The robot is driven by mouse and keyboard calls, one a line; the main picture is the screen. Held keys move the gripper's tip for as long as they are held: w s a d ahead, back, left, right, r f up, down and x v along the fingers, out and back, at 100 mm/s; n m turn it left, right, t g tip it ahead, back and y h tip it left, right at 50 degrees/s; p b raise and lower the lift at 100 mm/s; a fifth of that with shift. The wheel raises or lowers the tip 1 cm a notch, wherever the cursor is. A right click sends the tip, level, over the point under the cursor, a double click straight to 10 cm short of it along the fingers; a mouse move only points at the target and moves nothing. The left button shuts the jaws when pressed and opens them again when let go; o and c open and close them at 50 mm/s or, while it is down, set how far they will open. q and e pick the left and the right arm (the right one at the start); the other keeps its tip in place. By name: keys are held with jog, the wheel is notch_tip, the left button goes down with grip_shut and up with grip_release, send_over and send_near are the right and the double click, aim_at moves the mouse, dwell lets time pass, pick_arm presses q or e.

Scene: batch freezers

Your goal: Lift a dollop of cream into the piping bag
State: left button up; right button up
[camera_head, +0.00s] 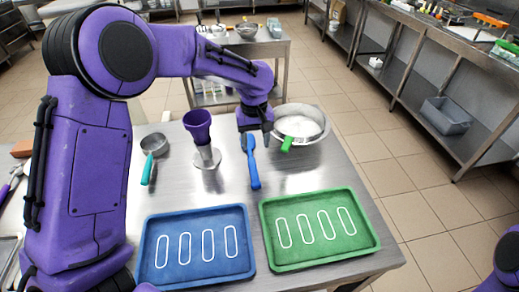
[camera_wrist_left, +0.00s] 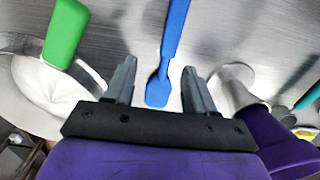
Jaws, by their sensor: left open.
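The purple piping bag (camera_head: 197,124) stands open end up in a metal holder (camera_head: 208,158) on the steel table. A metal bowl (camera_head: 301,111) with white cream (camera_head: 299,126) stands to its right; a green handle (camera_head: 286,145) sticks out over the near rim. The bowl also shows at left in the left wrist view (camera_wrist_left: 18,92). A blue spatula (camera_head: 253,170) lies between holder and bowl. My left gripper (camera_head: 256,135) is open and empty over its far end. In the left wrist view, the spatula's blue head (camera_wrist_left: 158,91) shows between the fingers. My right gripper is out of view.
A blue tray (camera_head: 149,222) and a green tray (camera_head: 268,222), each with white outlines, lie along the near side. A small metal cup (camera_head: 154,142) with a teal handle (camera_head: 148,170) lies left of the holder. Floor is free to the right.

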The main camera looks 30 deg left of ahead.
aim_at(253, 163)
pick_arm(q)
jog(key=s+f, duration=0.1)
jog(key=s+f+p, duration=0.1)
jog(key=s, duration=0.1)
jog(key=s+f, duration=0.1)
jog(key=shift+s+p, duration=0.3)
jog(key=w+f, duration=0.2)
jog(key=f, duration=0.1)
jog(key=w+f, duration=0.1)
jog(key=shift+f, duration=0.2)
jog(key=shift+s+r, duration=0.2)
jog(key=shift+s, duration=0.1)
jog(key=shift+c, duration=0.9)
jog(key=shift+s+r, duration=0.15)
jog(key=shift+s, duration=0.1)
jog(key=c, duration=0.5)
jog(key=shift+s, duration=0.1)
grip_shut()
jog(key=shift+w, duration=0.2)
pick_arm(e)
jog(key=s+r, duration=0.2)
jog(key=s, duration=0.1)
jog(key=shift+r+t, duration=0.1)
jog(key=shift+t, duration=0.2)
